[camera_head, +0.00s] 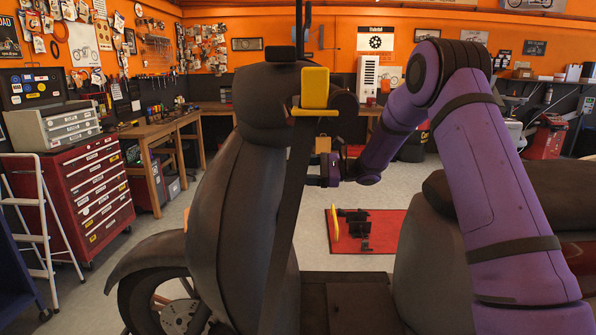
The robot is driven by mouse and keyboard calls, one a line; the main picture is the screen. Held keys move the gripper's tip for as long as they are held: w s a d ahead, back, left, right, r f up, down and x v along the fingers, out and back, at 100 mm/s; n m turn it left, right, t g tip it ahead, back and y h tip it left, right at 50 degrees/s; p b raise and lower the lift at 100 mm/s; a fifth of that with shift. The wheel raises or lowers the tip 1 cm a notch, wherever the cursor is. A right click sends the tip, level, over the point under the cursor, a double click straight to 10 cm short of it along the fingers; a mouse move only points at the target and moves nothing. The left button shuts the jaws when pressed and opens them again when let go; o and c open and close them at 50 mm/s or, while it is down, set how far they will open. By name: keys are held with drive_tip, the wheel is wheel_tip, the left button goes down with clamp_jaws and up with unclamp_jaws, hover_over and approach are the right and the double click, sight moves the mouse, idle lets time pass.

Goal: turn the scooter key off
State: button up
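The scooter (240,200) stands across the middle, with its dark front shield upright and its seat at the right. A yellow block with a thin yellow bar (315,90) shows at the handlebar height. A small orange-tan block (322,145) sits lower, behind the shield's right edge. I cannot tell for certain which part is the key. My purple arm reaches in from the right and bends down to the shield. My gripper (318,172) is beside the shield, just below the small orange-tan block. Its fingertips are too small and partly hidden to read.
A red tool cabinet (88,195) and a white stepladder (35,215) stand at the left. Wooden workbenches (155,130) line the back. A red mat (385,225) with a black stand lies on the floor beyond the scooter. Grey floor is open around it.

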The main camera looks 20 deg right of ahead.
sight(291, 170)
drive_tip(key=shift+x, duration=1.4)
drive_tip(key=c, duration=0.9)
drive_tip(key=shift+n, duration=0.3)
drive_tip(key=n, duration=1.1)
drive_tip(key=shift+n, duration=0.3)
drive_tip(key=shift+f, duration=0.1)
